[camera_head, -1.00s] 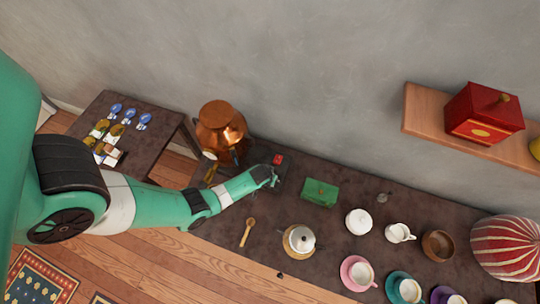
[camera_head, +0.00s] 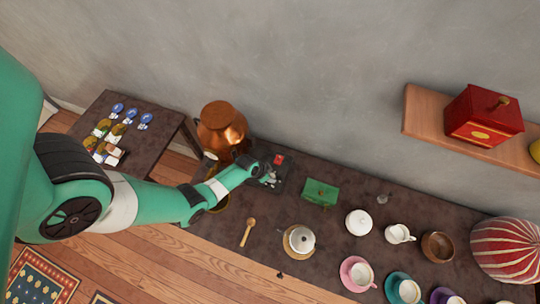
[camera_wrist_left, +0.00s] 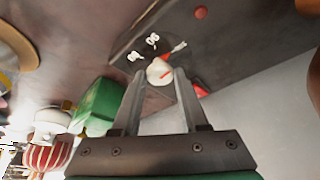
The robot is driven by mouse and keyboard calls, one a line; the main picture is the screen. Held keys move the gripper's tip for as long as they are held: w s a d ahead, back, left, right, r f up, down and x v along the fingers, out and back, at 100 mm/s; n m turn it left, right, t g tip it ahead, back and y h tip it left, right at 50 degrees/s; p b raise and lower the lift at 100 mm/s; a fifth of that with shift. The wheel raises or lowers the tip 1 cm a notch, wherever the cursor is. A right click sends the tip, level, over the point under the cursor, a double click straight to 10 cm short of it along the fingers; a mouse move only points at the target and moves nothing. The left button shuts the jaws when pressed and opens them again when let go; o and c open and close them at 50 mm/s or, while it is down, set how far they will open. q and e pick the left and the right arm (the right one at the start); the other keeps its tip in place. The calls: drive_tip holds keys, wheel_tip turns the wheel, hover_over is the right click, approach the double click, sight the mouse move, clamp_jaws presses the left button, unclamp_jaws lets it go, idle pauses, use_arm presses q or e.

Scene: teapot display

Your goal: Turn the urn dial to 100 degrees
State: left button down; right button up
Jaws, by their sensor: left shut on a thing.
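The copper urn (camera_head: 221,126) stands at the left end of the dark counter, against the wall. In front of it lies a dark panel (camera_head: 286,184). In the left wrist view the dial (camera_wrist_left: 158,71) is a pale round knob with a red mark, beside white numerals (camera_wrist_left: 152,40) on the dark surface. I cannot read its angle. My left gripper (camera_head: 268,178) is at the panel; in the left wrist view its fingertips (camera_wrist_left: 157,76) sit on both sides of the dial, shut on it. My fingers hide part of the dial. My right gripper is not in view.
A green box (camera_head: 320,192) stands close right of the panel; it also shows in the left wrist view (camera_wrist_left: 101,106). A red piece (camera_head: 279,159) lies at the panel's back. A wooden spoon (camera_head: 248,230) and a teapot (camera_head: 300,239) are nearer the front. Cups fill the right.

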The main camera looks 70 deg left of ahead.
use_arm(q)
drive_tip(key=shift+a+m, duration=0.1)
drive_tip(key=shift+m, duration=0.6)
drive_tip(key=shift+h, duration=0.3)
drive_tip(key=shift+c, duration=2.2)
unclamp_jaws()
drive_tip(key=p+v, duration=0.9)
drive_tip(key=v, duration=0.2)
drive_tip(key=shift+s+r+p, duration=0.2)
drive_tip(key=shift+r+p, duration=0.1)
drive_tip(key=shift+p, duration=0.05)
